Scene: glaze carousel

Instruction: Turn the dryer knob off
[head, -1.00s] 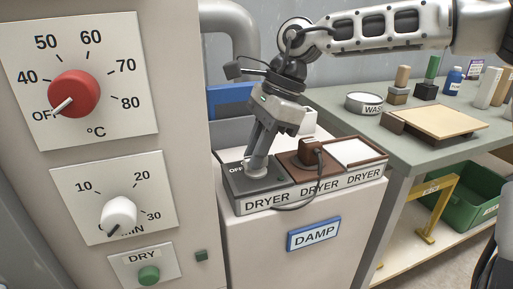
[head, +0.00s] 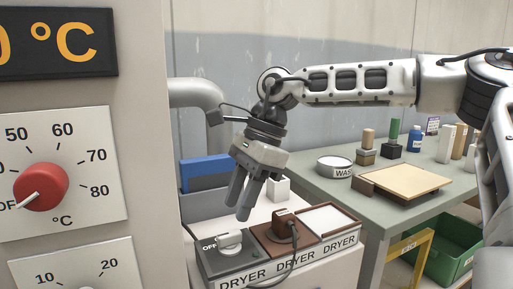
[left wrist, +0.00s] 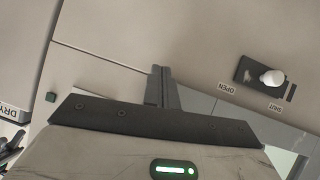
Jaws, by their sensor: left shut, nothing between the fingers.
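The dryer knob, a white knob with a raised bar (head: 229,242), sits on a dark grey panel (head: 212,262) with DRYER on its front. OFF is printed at its left; the bar lies roughly crosswise, one end toward OFF, but its exact setting is too small to read. My right gripper (head: 240,211) hangs just above the knob, apart from it, its two fingers spread and empty. My left gripper (left wrist: 161,72) is shut and empty in the left wrist view, in front of a pale cabinet face; the head view does not show it.
Beside the knob panel is a brown block with a plug and cord (head: 283,227), then a white-topped brown tray (head: 325,219). A red temperature dial (head: 40,187) points to OFF at left. A table (head: 358,193) stands right. A white OPEN/SHUT slider knob (left wrist: 272,78) shows by the left gripper.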

